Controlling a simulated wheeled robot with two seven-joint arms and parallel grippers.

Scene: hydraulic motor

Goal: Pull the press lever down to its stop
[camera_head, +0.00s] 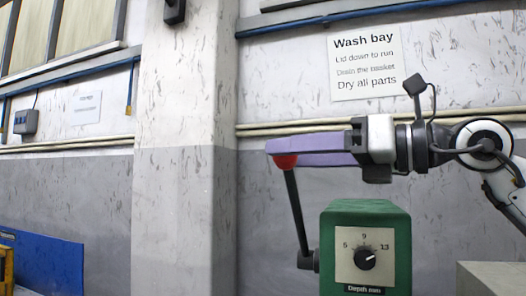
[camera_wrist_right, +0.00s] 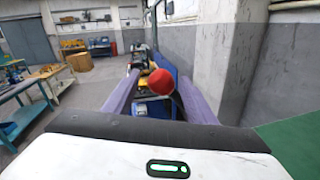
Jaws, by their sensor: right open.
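The press (camera_head: 340,225) is a green housing with a depth dial (camera_head: 365,258) on its front. Its lever (camera_head: 297,212) is a dark rod that rises from a pivot at the housing's left side, leaning a little left. A red knob (camera_head: 284,161) tops the lever. My right gripper (camera_head: 275,150) comes in from the right, level, with its purple fingers at the knob. In the right wrist view the red knob (camera_wrist_right: 162,81) shows between the two open fingers, nearer the right one; I cannot tell whether it touches. My left gripper is out of view.
A wall with a "Wash bay" sign (camera_head: 364,62) and a pillar (camera_head: 183,150) stand behind the press. A blue panel (camera_head: 45,262) is at the lower left. A grey block (camera_head: 490,278) is at the lower right. Workbenches (camera_wrist_right: 30,105) stand farther off.

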